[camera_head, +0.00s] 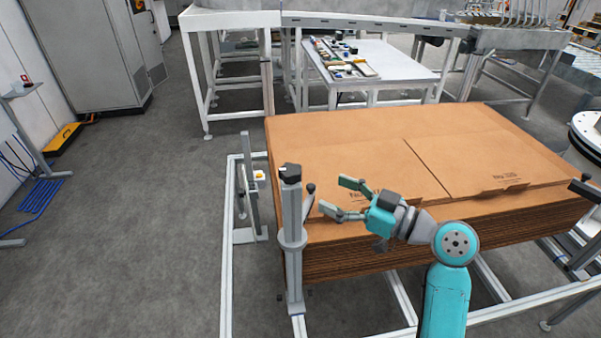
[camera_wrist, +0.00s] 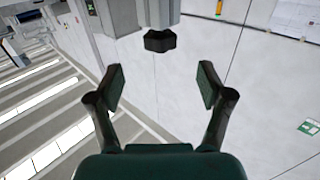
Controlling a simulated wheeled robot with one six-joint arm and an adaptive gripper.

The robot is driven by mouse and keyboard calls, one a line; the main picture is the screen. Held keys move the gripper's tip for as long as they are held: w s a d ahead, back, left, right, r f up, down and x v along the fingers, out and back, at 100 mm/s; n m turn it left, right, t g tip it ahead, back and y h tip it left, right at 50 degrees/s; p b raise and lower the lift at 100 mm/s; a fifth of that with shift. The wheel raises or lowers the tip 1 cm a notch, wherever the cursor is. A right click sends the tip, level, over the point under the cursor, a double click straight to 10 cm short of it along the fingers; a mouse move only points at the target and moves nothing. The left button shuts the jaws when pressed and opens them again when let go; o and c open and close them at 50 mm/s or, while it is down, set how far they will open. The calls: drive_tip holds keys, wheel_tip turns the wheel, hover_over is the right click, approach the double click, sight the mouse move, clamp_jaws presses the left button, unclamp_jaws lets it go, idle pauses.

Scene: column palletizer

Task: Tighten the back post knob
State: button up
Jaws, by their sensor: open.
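My gripper (camera_head: 336,197) is open and empty beside the near left corner of the cardboard stack, its fingers pointing left. A grey upright post (camera_head: 291,215) with a black top (camera_head: 290,171) stands just left of the fingers. A dark knob (camera_head: 310,188) on a stem shows between that post and the fingertips. In the wrist view, a black knob (camera_wrist: 160,41) on a grey part lies ahead of the open fingers (camera_wrist: 161,83), centred between them and not touched. I cannot tell for certain which post carries it. A second, shorter post (camera_head: 249,180) stands farther back.
The large stack of flat brown cardboard (camera_head: 340,150) fills the right of the fingers. A grey frame rail (camera_head: 229,250) runs low along the left. A white table (camera_head: 385,62) with small parts stands behind.

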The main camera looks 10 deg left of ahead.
sight(293, 177)
drive_tip(key=x, duration=1)
drive_tip(key=shift+w+a, duration=0.2)
drive_tip(key=shift+a, duration=0.1)
drive_tip(key=c, duration=1.2)
